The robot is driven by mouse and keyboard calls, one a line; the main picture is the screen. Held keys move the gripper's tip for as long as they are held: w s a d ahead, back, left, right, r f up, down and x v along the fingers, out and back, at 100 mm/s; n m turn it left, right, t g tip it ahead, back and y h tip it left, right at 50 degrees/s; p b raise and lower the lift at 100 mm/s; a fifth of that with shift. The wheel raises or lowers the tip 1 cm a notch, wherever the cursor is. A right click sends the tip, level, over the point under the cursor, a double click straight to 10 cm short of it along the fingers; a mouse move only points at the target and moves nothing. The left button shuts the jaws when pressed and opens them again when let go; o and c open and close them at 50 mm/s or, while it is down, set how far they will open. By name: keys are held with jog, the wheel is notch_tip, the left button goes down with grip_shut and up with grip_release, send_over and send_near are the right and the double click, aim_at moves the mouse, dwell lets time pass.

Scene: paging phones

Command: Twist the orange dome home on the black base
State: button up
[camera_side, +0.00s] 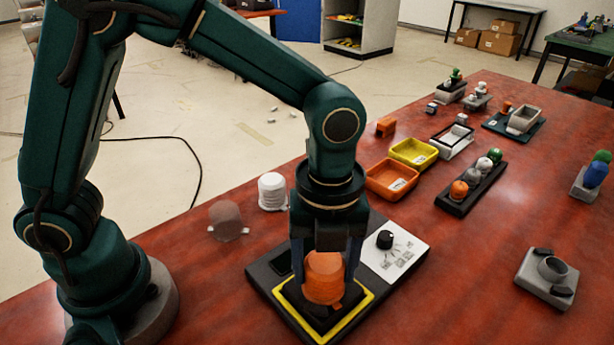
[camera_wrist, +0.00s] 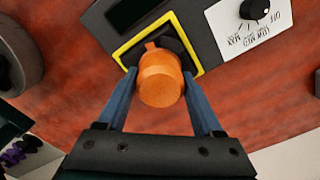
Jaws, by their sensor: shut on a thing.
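The orange dome (camera_side: 323,277) stands upright over the black base (camera_side: 322,315), which sits inside a yellow square border on a dark panel. My gripper (camera_side: 326,268) points down with its blue fingers on either side of the dome, shut on it. In the wrist view the dome (camera_wrist: 160,78) lies between both fingertips (camera_wrist: 163,82), with the black base (camera_wrist: 178,46) partly showing behind it. A small orange tab sticks out at the dome's lower edge. The seam between dome and base is too small to judge whether it is fully seated.
A white panel with a black knob (camera_side: 384,239) adjoins the base on the right. A white ribbed dome (camera_side: 272,191) and a translucent dome (camera_side: 226,221) stand to the left. An orange tray (camera_side: 391,181) and a rack of coloured domes (camera_side: 470,188) are behind. The right foreground holds a grey fixture (camera_side: 547,278).

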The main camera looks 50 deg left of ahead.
jog(key=shift+m, duration=0.3)
jog(key=shift+m, duration=1.2)
jog(key=shift+m, duration=1.2)
jog(key=shift+m, duration=1.2)
